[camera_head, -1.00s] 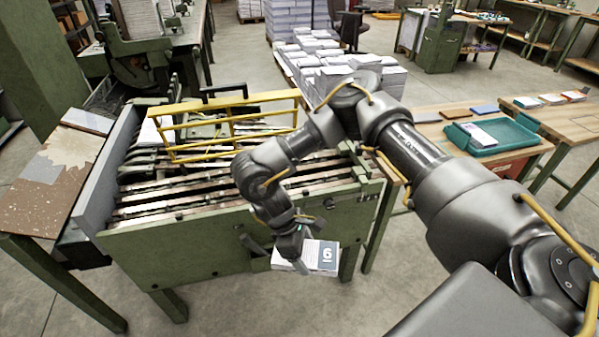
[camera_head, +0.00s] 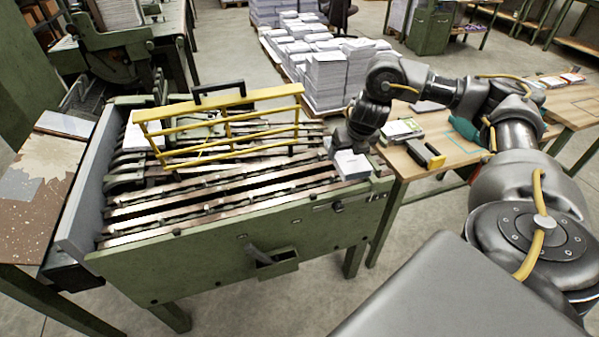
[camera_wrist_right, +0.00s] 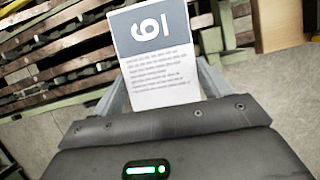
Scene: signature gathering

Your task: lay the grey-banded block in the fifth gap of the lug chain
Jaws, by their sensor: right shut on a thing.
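The grey-banded block (camera_head: 352,164) is a pale stack with a printed face. The chain's long parallel rails and dark gaps run across the green machine, and also show in the wrist view (camera_wrist_right: 55,50). My left gripper is not in view.
A yellow guard frame (camera_head: 225,125) stands raised over the back of the chain. A workbench (camera_head: 440,148) with a yellow-and-black tool (camera_head: 427,154) is close on the right. A small green chute (camera_head: 278,263) juts from the machine's front. Paper stacks stand behind.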

